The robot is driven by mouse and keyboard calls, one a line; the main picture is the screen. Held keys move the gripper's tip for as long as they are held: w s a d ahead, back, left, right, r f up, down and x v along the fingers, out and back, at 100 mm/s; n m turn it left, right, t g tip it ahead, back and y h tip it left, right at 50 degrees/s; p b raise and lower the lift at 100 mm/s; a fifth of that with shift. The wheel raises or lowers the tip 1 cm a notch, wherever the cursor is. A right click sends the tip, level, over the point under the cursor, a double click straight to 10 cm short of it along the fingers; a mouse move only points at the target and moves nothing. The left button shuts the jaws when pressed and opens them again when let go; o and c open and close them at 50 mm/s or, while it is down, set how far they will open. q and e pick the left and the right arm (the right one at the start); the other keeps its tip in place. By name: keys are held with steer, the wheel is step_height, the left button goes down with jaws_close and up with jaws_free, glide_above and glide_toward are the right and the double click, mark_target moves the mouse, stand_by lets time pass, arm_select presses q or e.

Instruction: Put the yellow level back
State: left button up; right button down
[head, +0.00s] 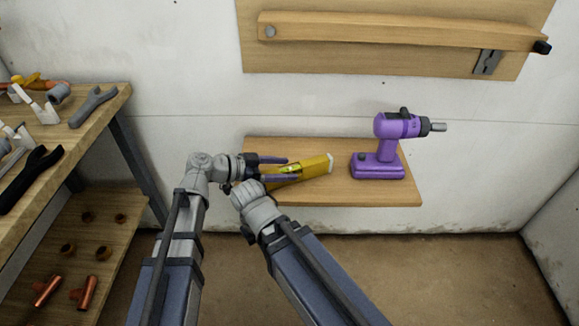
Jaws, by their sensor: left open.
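The yellow level (315,165) lies on the small wooden shelf (345,193) against the wall, slightly slanted, its right end pale. My left gripper (292,170) is open at the level's left end. I cannot tell whether either finger touches the level. The fingers hide part of its left end. My right gripper's fingers do not show.
A purple drill (378,160) stands on the shelf right of the level. A wooden bar (400,30) is mounted on a wall board (350,62) above. A workbench (112,100) with wrenches and fittings stands at left, with copper fittings on its lower shelf (95,225).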

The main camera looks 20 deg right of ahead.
mark_target(284, 168)
arm_select(q)
steer(key=shift+p+v, duration=0.7)
steer(key=shift+v, duration=2.1)
